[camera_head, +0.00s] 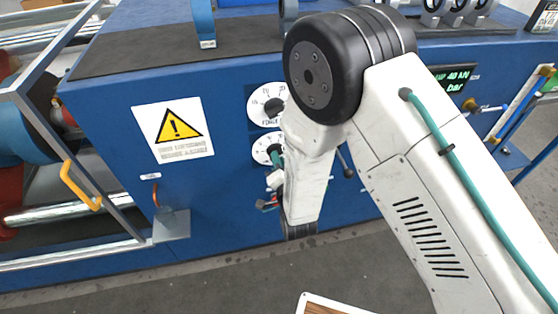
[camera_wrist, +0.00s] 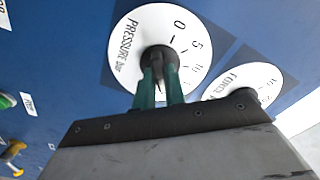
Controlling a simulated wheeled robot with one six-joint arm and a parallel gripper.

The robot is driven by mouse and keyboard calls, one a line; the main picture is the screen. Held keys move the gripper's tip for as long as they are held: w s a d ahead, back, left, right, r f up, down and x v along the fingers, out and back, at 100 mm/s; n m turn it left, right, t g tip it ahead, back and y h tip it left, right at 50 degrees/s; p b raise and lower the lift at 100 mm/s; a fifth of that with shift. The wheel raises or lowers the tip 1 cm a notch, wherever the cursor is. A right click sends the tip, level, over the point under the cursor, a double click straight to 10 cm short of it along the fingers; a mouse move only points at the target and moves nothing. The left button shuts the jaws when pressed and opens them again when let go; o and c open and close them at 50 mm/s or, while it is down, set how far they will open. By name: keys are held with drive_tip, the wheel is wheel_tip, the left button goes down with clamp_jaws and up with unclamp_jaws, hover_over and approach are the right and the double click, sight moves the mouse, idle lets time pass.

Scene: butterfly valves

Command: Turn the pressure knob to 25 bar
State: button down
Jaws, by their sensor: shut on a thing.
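The pressure dial is a white disc marked "PRESSURE bar" with visible numbers 0, 5 and 10 (camera_wrist: 128,60) in the wrist view. Its round black knob (camera_wrist: 158,52) sits at the centre. My gripper (camera_wrist: 160,76) has its two green fingers closed on either side of this knob. The fingers and gripper body hide the lower part of the dial, and I cannot tell where the knob points. In the head view the pressure dial (camera_head: 262,148) is partly covered by my gripper (camera_head: 275,157) and arm.
The force dial (camera_head: 258,97) with its black knob is above the pressure dial; it also shows in the wrist view (camera_wrist: 232,88). A green display (camera_head: 456,78) on the blue panel is partly hidden by my arm. A yellow warning sign (camera_head: 178,128) is at left.

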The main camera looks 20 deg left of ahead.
drive_tip(key=shift+m, duration=3.7)
drive_tip(key=c, duration=1.5)
unclamp_jaws()
drive_tip(key=shift+o, duration=0.2)
drive_tip(key=v, duration=0.7)
drive_tip(key=shift+s+d, duration=0.2)
drive_tip(key=shift+s, duration=0.1)
